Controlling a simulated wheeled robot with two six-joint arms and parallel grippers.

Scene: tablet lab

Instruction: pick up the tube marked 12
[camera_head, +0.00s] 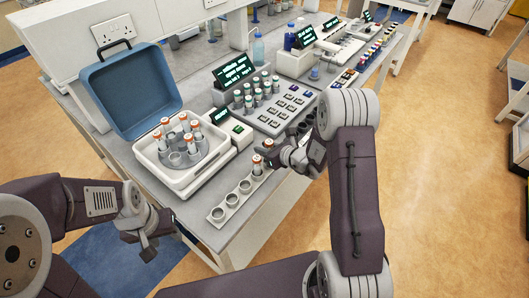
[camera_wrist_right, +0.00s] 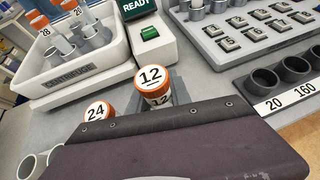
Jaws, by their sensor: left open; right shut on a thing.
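The tube marked 12 (camera_wrist_right: 153,84) has an orange-rimmed white cap with a black 12, clear in the right wrist view. In the head view its cap (camera_head: 268,144) shows beside my right gripper (camera_head: 277,156). My right gripper is shut on this tube, and grey finger parts show around it in the wrist view. Its lower part is hidden, so I cannot tell whether it is clear of the rack. The tube marked 24 (camera_wrist_right: 96,112) stands close beside it, also in the head view (camera_head: 257,164). My left gripper (camera_head: 148,249) is open and empty, low at the left.
A white rack (camera_head: 225,206) with empty round wells runs along the table's front edge. Left of it is an open centrifuge (camera_head: 146,153) with a blue lid and several tubes. A keypad block (camera_head: 276,122) and a READY display (camera_wrist_right: 131,8) stand behind.

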